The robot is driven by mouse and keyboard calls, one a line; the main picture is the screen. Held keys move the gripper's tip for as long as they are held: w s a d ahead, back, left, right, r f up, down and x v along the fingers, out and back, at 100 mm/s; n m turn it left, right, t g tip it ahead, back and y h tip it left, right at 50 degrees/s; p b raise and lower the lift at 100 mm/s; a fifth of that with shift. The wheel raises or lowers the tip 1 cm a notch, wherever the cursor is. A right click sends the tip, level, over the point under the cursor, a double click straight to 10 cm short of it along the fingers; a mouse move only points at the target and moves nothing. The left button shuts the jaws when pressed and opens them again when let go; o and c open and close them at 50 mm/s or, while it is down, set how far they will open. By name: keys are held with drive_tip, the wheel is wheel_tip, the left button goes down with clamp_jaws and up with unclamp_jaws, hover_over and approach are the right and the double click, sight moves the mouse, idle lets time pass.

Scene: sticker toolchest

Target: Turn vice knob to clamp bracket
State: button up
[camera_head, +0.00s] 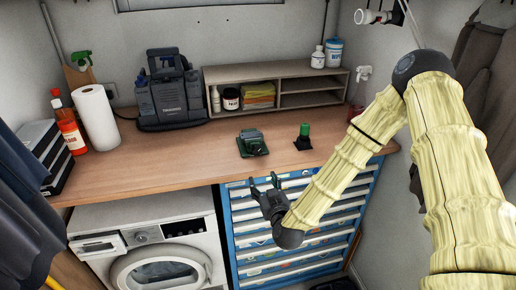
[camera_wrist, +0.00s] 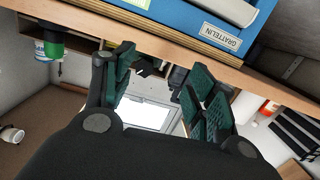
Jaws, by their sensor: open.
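A small dark green vice (camera_head: 252,143) sits near the front edge of the wooden workbench (camera_head: 200,160). I cannot make out its knob or a bracket in its jaws. To its right stands a small black item with a green upright cylinder (camera_head: 304,131); its green part also shows at the left of the wrist view (camera_wrist: 47,46). My gripper (camera_head: 265,179) is open and empty, in front of the bench edge and lower in the picture than the vice. In the wrist view its green-padded fingers (camera_wrist: 163,70) are spread apart, with a dark object, partly hidden, beyond them.
A blue drawer cabinet (camera_head: 229,222) and a white washing machine (camera_head: 150,212) stand under the bench. A grey shelf (camera_head: 313,68), a dark tool case (camera_head: 170,85), a paper roll (camera_head: 97,117) and a red bottle (camera_head: 70,132) stand on it.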

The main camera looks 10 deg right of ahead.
drive_tip(key=t, duration=0.1)
approach(258, 152)
drive_tip(key=shift+h, duration=0.4)
drive_tip(key=w+p, duration=0.2)
drive_tip(key=w, duration=0.1)
drive_tip(key=w+p, duration=0.1)
drive_tip(key=w, duration=0.2)
drive_tip(key=w+p, duration=0.2)
drive_tip(key=w, duration=0.1)
drive_tip(key=shift+w+a+p, duration=0.15)
drive_tip(key=shift+a+p, duration=0.2)
drive_tip(key=shift+a, duration=0.05)
drive_tip(key=c, duration=1)
